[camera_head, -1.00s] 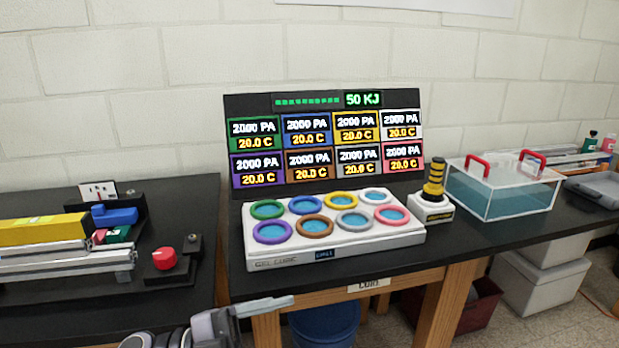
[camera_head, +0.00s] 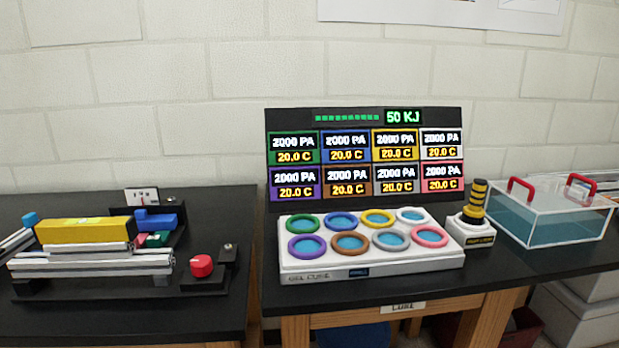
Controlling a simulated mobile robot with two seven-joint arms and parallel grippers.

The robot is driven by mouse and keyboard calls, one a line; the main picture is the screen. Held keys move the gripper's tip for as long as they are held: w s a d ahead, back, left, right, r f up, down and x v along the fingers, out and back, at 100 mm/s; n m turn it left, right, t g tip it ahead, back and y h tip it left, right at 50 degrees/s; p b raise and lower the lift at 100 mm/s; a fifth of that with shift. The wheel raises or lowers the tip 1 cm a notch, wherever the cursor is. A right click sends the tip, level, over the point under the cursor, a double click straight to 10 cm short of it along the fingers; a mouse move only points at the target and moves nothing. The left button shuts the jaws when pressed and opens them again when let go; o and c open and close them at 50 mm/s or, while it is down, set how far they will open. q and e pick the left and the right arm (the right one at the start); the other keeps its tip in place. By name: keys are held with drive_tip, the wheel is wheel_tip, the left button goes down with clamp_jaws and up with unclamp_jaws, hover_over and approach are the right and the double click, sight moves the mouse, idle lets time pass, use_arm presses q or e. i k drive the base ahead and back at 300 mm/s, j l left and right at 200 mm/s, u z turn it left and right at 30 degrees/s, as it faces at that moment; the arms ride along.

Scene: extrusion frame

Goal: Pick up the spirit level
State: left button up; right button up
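A long yellow bar (camera_head: 85,230), which looks like the spirit level, lies flat across the left part of the left bench. It rests on or just behind silver extrusion bars (camera_head: 95,262) on a black base. No clear vial shows at this size. Neither of my grippers is in view.
Beside the bar are a blue block (camera_head: 157,221), a green and red piece (camera_head: 154,240) and a red knob (camera_head: 201,266). A white tray with coloured rings (camera_head: 375,263) stands on the right bench before a display panel (camera_head: 365,155). A gap separates the benches.

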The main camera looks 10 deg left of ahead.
sight(113, 230)
drive_tip(key=u, duration=1.35)
